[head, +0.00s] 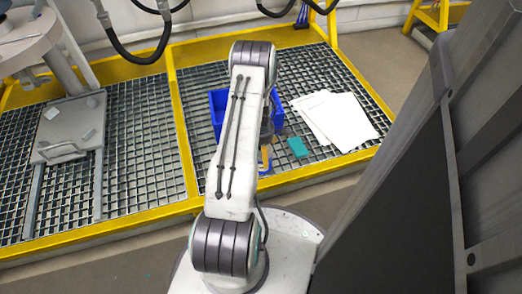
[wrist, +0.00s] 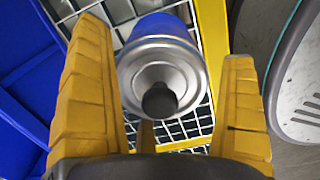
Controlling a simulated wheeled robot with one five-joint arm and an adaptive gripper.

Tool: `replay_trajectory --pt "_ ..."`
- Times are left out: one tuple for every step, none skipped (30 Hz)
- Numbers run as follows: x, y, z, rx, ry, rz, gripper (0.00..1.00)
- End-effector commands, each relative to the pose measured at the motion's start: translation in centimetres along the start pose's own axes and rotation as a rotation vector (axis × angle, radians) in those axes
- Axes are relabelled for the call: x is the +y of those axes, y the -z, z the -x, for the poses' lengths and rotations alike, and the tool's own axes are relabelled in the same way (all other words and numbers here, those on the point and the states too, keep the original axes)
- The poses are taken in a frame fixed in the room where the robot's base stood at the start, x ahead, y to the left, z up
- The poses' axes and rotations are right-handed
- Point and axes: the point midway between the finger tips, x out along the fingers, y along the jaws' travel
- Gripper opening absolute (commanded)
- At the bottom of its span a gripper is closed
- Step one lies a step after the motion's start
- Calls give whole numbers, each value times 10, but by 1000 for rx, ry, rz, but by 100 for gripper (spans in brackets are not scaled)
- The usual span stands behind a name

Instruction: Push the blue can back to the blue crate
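The blue can (wrist: 158,58) shows in the wrist view with its silver end and black nozzle towards the camera. It lies between the two yellow fingers of my gripper (wrist: 164,48), which are spread apart. A gap shows between the can and the right finger; whether the left finger touches it I cannot tell. In the head view my gripper (head: 265,156) is low over the grating near the yellow front rail, partly behind my arm. The blue crate (head: 216,104) stands on the grating behind my arm, which hides much of it. Its blue wall (wrist: 25,60) fills the wrist view's left edge.
A teal block (head: 297,147) and white sheets (head: 340,120) lie on the grating right of my gripper. A yellow rail (head: 110,219) borders the grating. A grey panel (head: 70,125) lies at left. A dark cabinet (head: 400,200) stands close at right. Hoses hang at the top.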

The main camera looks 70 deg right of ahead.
Motion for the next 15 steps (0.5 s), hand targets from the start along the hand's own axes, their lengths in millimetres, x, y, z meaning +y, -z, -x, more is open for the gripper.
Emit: replay_trajectory --pt "0 0 0 0 0 0 96" --pt "0 0 0 0 0 0 94" --pt "0 0 0 0 0 0 90" --pt "0 0 0 0 0 0 87" --pt "0 0 0 0 0 0 85" --pt "0 0 0 0 0 0 81" --pt "0 0 0 0 0 0 78" --pt "0 0 0 0 0 0 76" --pt "0 0 0 0 0 0 72" --pt "0 0 0 0 0 0 70" --pt "0 0 0 0 1 0 67" --pt "0 0 0 0 1 0 63" --pt "0 0 0 0 1 0 61" --pt "0 0 0 0 1 0 58" --pt "0 0 0 0 1 0 54"
